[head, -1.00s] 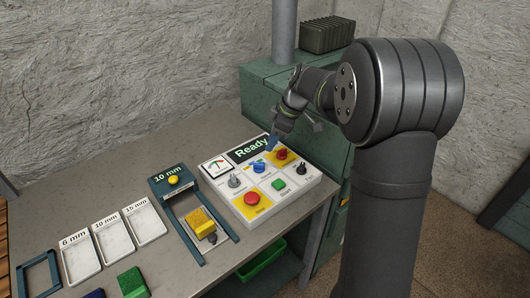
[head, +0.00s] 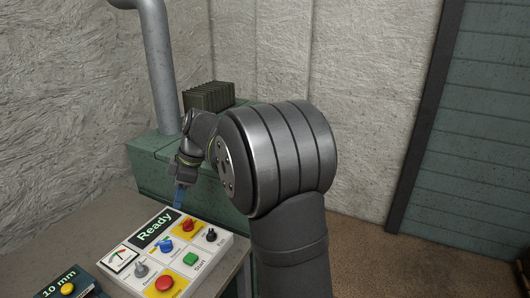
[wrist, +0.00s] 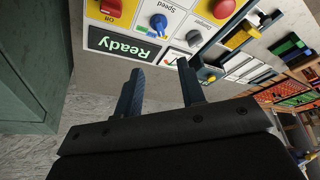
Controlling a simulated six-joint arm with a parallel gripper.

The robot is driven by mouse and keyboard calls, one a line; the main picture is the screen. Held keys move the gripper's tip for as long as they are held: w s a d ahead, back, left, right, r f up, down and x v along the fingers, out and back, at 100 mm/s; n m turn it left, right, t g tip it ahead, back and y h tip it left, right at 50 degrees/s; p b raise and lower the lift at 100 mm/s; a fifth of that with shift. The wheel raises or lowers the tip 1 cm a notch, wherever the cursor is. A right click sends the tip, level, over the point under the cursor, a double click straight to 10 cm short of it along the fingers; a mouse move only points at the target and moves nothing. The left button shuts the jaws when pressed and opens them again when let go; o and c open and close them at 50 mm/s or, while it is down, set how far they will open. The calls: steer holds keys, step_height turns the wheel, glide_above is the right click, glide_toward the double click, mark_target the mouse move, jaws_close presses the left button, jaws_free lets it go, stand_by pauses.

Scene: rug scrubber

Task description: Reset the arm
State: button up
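My gripper (head: 179,196) hangs just behind the top edge of the white control panel (head: 222,239) in the head view. In the wrist view its two blue-grey fingers (wrist: 159,88) stand apart with nothing between them. The panel's dark display (head: 154,229) reads "Ready". The panel carries a red knob (head: 187,226) on yellow, a blue knob (head: 165,245), a black switch (head: 211,235), a grey knob (head: 140,269), a green Start button (head: 190,258) and a large red button (head: 164,284). The wrist view shows the display (wrist: 124,45) upside down, apart from the fingers.
A green cabinet (head: 150,178) with a grey pipe (head: 159,60) and a ribbed dark block (head: 208,97) stands behind the panel. A "10 mm" fixture with a yellow knob (head: 67,290) is at lower left. Open floor (head: 370,255) lies to the right.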

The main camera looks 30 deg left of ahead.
mark_target(165, 242)
steer(key=x, duration=1.6)
steer(key=shift+s+a+f, duration=0.15)
steer(key=shift+s+f, duration=0.05)
steer(key=shift+f, duration=0.05)
